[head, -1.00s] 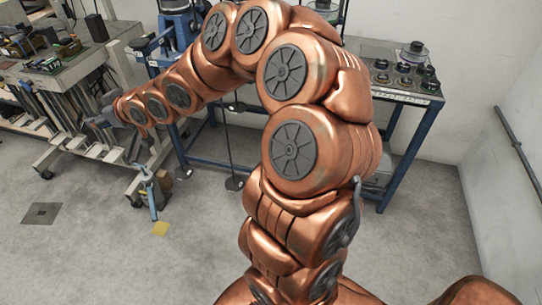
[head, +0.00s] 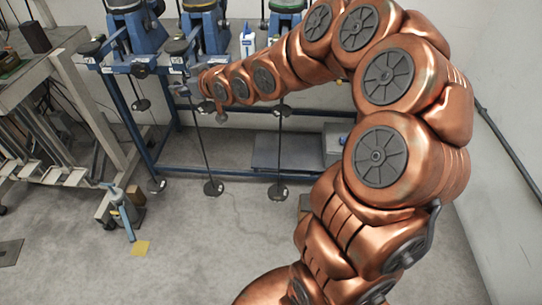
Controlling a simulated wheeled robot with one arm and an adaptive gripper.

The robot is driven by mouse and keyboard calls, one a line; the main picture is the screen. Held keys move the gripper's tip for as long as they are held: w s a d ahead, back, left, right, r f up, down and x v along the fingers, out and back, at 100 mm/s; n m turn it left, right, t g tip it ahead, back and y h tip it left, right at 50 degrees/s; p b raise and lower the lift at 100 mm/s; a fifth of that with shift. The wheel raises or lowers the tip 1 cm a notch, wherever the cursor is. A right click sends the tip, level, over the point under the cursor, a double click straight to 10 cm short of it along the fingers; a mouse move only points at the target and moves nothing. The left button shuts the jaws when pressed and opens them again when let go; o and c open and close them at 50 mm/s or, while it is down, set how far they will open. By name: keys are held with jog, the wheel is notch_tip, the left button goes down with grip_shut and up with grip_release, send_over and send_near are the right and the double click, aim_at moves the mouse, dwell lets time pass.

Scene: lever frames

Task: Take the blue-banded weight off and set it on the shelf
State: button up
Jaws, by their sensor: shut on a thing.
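My gripper (head: 184,86) is small and far off, at the front edge of the blue bench (head: 160,75). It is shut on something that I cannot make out. Blue lever frames (head: 205,25) stand along the bench. No blue band shows clearly on any weight. The tray of round weights on the right part of the bench is hidden behind my arm or out of view.
A grey worktable (head: 50,65) stands at the left. A grey slab (head: 285,150) lies low at the bench's back.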

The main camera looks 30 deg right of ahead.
notch_tip(320, 180, down, 22)
jog(key=b, duration=2)
jog(key=shift+d+b, duration=0.15)
jog(key=shift+b, duration=0.15)
jog(key=shift+f, duration=0.15)
